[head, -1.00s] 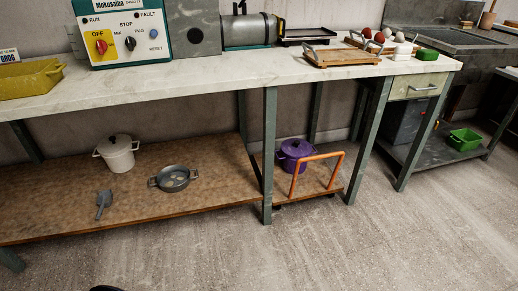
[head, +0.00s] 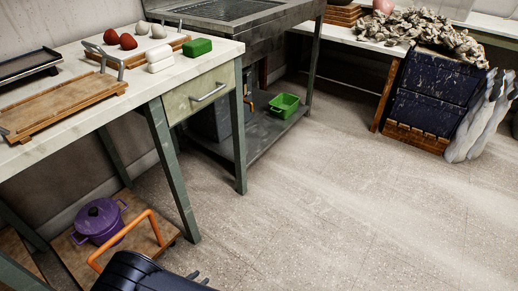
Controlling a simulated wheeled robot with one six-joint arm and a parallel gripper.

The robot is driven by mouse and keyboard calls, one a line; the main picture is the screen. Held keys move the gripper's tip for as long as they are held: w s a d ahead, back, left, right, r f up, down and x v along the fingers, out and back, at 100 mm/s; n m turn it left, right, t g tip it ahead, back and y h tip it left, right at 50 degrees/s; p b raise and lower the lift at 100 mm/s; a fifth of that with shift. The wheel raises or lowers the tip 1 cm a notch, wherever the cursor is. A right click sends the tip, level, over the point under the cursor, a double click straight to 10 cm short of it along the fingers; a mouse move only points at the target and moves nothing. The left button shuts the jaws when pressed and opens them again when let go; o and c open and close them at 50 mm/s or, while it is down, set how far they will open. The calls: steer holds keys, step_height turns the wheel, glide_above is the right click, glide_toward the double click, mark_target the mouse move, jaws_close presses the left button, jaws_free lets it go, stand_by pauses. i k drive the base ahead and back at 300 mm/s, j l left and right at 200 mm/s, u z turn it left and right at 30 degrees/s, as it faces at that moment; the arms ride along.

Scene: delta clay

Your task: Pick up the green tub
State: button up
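The green tub (head: 284,105) is an open, bright green container with a rim. It stands on the low grey shelf (head: 262,135) under the dark metal sink unit, near the shelf's right end.
A worktable with a drawer (head: 208,93) stands at left; its green legs rise beside the shelf. Dark blue crates (head: 432,95) stand at right. The middle floor is clear.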

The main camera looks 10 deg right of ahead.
mark_target(284, 105)
steer(key=i+l+z, duration=0.45)
steer(key=i, duration=0.35)
steer(key=i+z, duration=0.4)
steer(key=i, duration=0.45)
steer(key=i+u, duration=0.2)
steer(key=i, duration=0.3)
steer(key=i+l+u, duration=0.2)
steer(key=i, duration=0.3)
steer(key=i+l+u, duration=0.2)
steer(key=i, duration=0.3)
steer(key=i+l+u, duration=0.15)
steer(key=i+l, duration=0.15)
steer(key=i, duration=0.15)
